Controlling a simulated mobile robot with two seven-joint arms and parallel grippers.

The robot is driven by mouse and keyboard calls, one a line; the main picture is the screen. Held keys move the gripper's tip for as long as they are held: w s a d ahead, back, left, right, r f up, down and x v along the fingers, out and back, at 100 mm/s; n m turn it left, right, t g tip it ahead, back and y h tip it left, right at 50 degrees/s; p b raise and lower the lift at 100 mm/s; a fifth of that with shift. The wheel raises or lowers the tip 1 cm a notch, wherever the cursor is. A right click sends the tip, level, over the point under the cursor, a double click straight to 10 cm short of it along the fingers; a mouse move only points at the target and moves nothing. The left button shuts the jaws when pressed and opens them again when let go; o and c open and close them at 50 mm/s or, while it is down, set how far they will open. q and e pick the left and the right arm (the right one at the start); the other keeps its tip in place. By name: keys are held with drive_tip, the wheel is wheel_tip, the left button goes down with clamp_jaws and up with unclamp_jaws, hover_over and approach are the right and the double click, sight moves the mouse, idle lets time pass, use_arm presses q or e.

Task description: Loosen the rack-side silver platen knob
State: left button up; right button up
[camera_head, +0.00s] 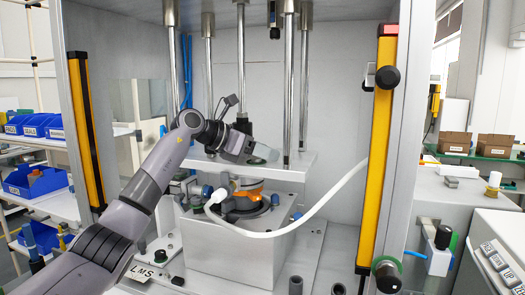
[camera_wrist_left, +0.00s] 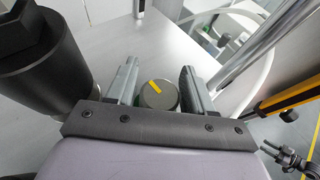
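My left gripper (camera_head: 262,153) is above the white upper platen (camera_head: 290,170) of the press, its arm coming in from the left. In the left wrist view its two fingers (camera_wrist_left: 160,80) are spread, one on each side of a round grey-silver knob (camera_wrist_left: 158,96) with a yellow mark on top. A narrow gap shows on the knob's right; on its left I cannot tell whether the finger touches. The knob is not clearly visible in the head view, where the gripper covers that area. My right gripper is not in view.
Vertical steel rods (camera_head: 289,90) stand around the platen. A white hose (camera_head: 300,222) curves in front of the lower fixture with its orange part (camera_head: 248,188). Yellow light bars (camera_head: 376,150) flank the press opening. Blue bins (camera_head: 42,125) sit on the rack at left.

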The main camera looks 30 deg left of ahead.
use_arm(q)
drive_tip(key=c, duration=0.6)
drive_tip(key=shift+n+y, duration=0.3)
drive_tip(key=shift+y, duration=0.1)
drive_tip(key=n+t+y, duration=0.1)
drive_tip(key=n+y, duration=0.1)
drive_tip(key=shift+a+n+t+y+b, duration=0.25)
drive_tip(key=shift+n+t+y+b, duration=0.05)
drive_tip(key=shift+t, duration=0.1)
drive_tip(key=n+y+b, duration=0.1)
drive_tip(key=n+y, duration=0.1)
drive_tip(key=y, duration=0.1)
drive_tip(key=shift+w+a+f+n, duration=0.1)
drive_tip(key=shift+n, duration=0.2)
drive_tip(key=n+y, duration=0.1)
drive_tip(key=n+y+b, duration=0.1)
drive_tip(key=n+y, duration=0.1)
drive_tip(key=n+y+b, duration=0.1)
drive_tip(key=y, duration=0.1)
drive_tip(key=shift+a+n+g, duration=0.3)
drive_tip(key=shift+a+n+g+y+b, duration=0.15)
drive_tip(key=shift+n+g+y+b, duration=0.35)
drive_tip(key=shift+n+y, duration=0.35)
drive_tip(key=shift+a+n+g+y+b, duration=0.15)
drive_tip(key=shift+n+g+y+b, duration=0.3)
drive_tip(key=shift+n+y, duration=0.4)
drive_tip(key=shift+s+y, duration=0.2)
drive_tip(key=shift+y, duration=0.1)
drive_tip(key=o, duration=1)
